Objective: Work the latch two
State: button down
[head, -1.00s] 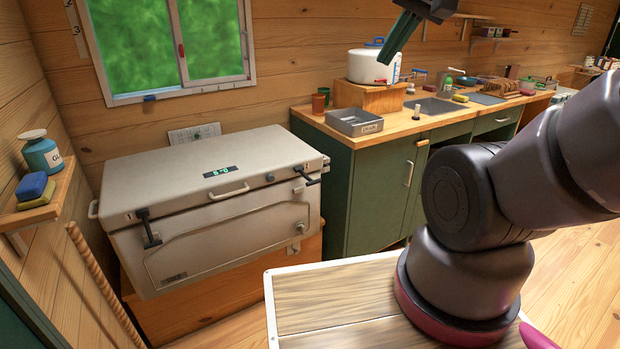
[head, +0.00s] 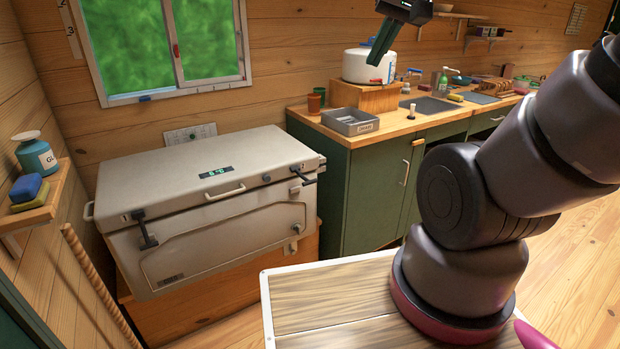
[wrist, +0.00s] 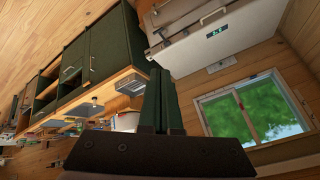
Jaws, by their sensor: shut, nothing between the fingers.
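A big pale cooler chest (head: 185,170) with a closed lid stands at left in the head view. It has two dark latches on its front. The left latch (head: 147,233) hangs down across the lid seam. The right latch (head: 302,178) sticks outward near the right front corner. I cannot tell which one is latch two. My gripper (head: 376,61) is shut and empty, up in the air to the right of the chest, in front of the white pot. In the wrist view its fingers (wrist: 161,72) are together, and the chest (wrist: 205,38) is upside down beyond them.
A green cabinet (head: 375,195) with a wooden counter stands right of the chest, holding a grey tray (head: 350,121) and a white pot (head: 366,66). A small shelf (head: 40,205) with a bottle and sponges juts from the left wall. Above the chest is free air.

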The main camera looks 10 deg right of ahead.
jog(key=w+d+f+n+h, duration=0.15)
jog(key=w+f, duration=0.35)
jog(key=w, duration=0.5)
jog(key=n+g+y, duration=0.1)
jog(key=n+y, duration=0.1)
jog(key=n, duration=0.4)
send_over(311, 182)
jog(key=s+d, duration=0.3)
jog(key=s, duration=0.5)
notch_tip(311, 182, down, 30)
jog(key=r, duration=0.1)
jog(key=x, duration=1.4)
jog(key=shift+a, duration=0.2)
jog(key=shift+f, duration=0.2)
